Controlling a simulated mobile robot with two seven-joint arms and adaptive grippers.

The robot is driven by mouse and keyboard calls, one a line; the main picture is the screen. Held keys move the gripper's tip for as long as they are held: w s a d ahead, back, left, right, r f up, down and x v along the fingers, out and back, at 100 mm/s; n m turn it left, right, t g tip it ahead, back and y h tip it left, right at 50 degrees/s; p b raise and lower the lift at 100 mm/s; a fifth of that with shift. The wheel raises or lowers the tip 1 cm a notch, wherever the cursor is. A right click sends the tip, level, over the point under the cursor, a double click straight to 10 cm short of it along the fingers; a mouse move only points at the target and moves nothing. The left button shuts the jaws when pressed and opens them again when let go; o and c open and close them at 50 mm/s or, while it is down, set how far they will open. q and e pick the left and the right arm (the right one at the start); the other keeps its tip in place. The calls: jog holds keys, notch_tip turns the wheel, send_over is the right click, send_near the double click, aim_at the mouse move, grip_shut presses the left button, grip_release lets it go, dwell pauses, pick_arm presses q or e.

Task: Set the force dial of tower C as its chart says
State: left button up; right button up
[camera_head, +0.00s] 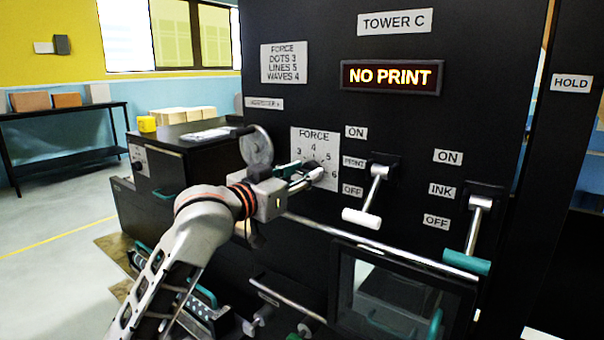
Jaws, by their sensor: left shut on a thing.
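Tower C is the black machine front with the TOWER C label (394,22). Its chart (285,62) reads FORCE, dots 3, lines 5, waves 4. The force dial's white plate (315,138) shows the numbers 3, 4, 5 and 6. My left gripper (310,174) reaches in from the left and is shut on the dial's knob, over the lower part of the plate. The gripper hides most of the knob and part of the scale, so I cannot tell which number it points to. My right gripper is not in view.
A lit display (391,76) reads NO PRINT. Right of the dial are the print lever with a white handle (361,218) and the ink lever with a teal handle (466,262), both angled down. A metal rail (375,244) runs below the dial.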

pick_arm(q)
jog(key=m, duration=0.7)
jog(key=shift+s, duration=0.1)
jog(key=m, duration=1.2)
jog(key=f+m, duration=0.1)
jog(key=m, duration=0.5)
jog(key=shift+d+m, duration=0.1)
jog(key=shift+m, duration=0.2)
jog(key=o, duration=1.1)
jog(key=shift+s, duration=0.1)
